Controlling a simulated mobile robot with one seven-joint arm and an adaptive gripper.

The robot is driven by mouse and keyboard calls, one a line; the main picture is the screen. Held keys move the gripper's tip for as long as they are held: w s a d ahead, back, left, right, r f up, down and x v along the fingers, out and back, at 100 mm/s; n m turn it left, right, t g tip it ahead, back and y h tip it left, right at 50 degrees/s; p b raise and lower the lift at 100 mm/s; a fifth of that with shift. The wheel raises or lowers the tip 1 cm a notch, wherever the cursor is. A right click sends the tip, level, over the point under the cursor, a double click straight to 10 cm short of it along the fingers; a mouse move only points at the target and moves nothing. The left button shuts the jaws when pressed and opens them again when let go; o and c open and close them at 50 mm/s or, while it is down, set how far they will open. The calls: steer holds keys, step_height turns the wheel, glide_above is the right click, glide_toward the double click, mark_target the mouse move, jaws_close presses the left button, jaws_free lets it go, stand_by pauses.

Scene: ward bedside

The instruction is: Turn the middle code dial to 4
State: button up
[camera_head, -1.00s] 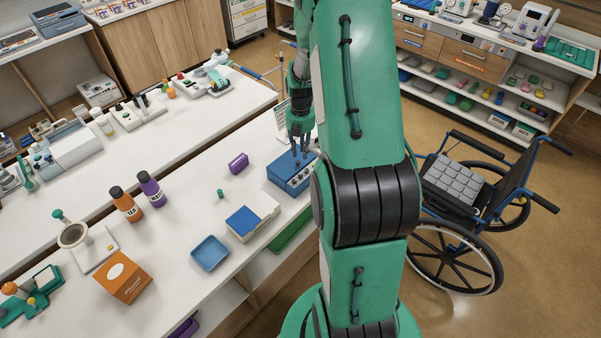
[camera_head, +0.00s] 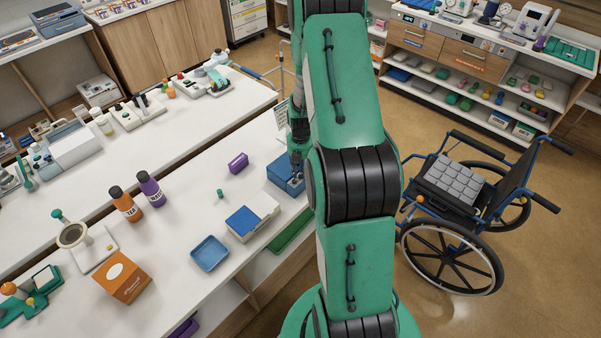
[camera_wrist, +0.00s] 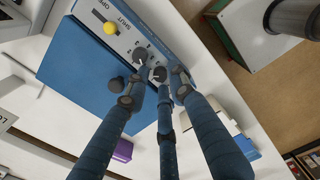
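The blue code box (camera_head: 284,172) stands on the bench's right edge, partly behind my arm in the head view. The wrist view shows its blue top (camera_wrist: 85,70) and pale front panel with a yellow knob (camera_wrist: 110,28) by the lettering. A dark dial (camera_wrist: 139,56) and the middle code dial (camera_wrist: 159,74) sit in a row; any further dial is hidden by my fingers. My gripper (camera_wrist: 158,82) is at the panel, its fingers spread around the middle dial. Gaps show beside that dial; contact cannot be made out. The dial's setting is too small to read.
A purple case (camera_head: 238,162), a blue-and-white box (camera_head: 250,218) and a blue tray (camera_head: 209,253) lie near the code box. Orange (camera_head: 126,204) and purple (camera_head: 151,189) bottles stand further left. A wheelchair (camera_head: 460,210) is right of my arm.

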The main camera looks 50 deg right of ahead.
steer(key=shift+f, duration=0.15)
jaws_close()
steer(key=shift+m+b, duration=0.35)
steer(key=shift+m, duration=1.95)
jaws_free()
